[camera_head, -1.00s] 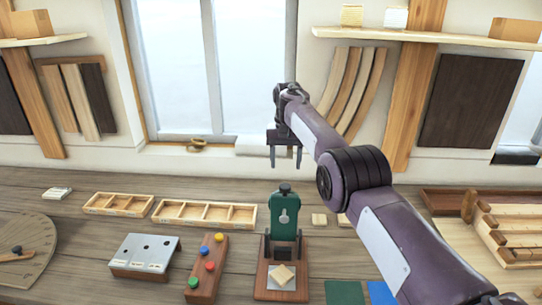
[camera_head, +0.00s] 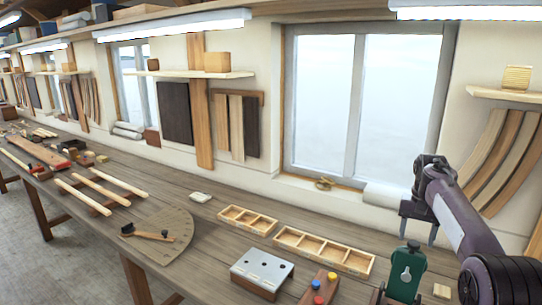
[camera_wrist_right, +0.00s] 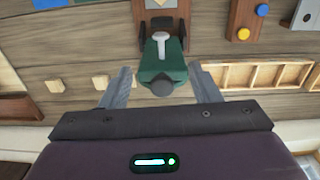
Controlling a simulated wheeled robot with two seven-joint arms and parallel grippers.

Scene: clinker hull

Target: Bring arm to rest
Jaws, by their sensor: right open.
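My right arm comes in from the right in the head view. Its gripper (camera_head: 418,230) is open and empty, fingers pointing down, in front of the window and above the green press (camera_head: 405,272). In the right wrist view the two grey fingers of the right gripper (camera_wrist_right: 160,88) are spread apart. The green press (camera_wrist_right: 162,65) shows beyond them, with nothing held between the fingers. My left gripper is not in view.
Long pale strips (camera_head: 100,193) lie farther left. A shelf (camera_head: 505,97) is at the upper right.

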